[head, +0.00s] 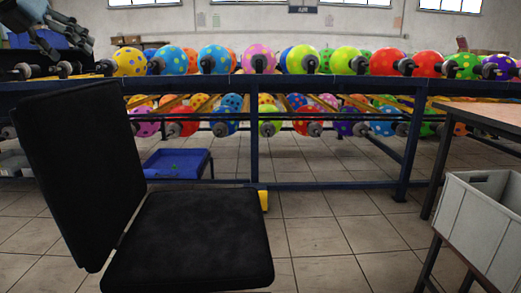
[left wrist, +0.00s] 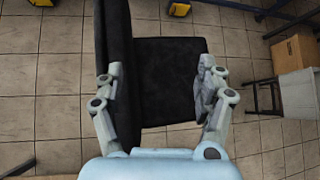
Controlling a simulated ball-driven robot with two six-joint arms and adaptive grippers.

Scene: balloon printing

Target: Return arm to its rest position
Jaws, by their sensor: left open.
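My left gripper (head: 40,42) shows at the upper left of the head view, partly cut off by the frame edge and dark. In the left wrist view my left gripper (left wrist: 157,72) has its two fingers spread wide apart with nothing between them. Beyond the fingers is the black chair (left wrist: 168,70), seen from above, with its backrest on the left and seat in the middle. My right gripper is in neither view.
The black chair (head: 190,238) stands close in front. A dark blue rack (head: 300,85) holds rows of colourful dotted balloons (head: 258,58). A blue bin (head: 176,163) lies under it. A table (head: 490,114) and grey crate (head: 480,225) stand right. The tiled floor between is clear.

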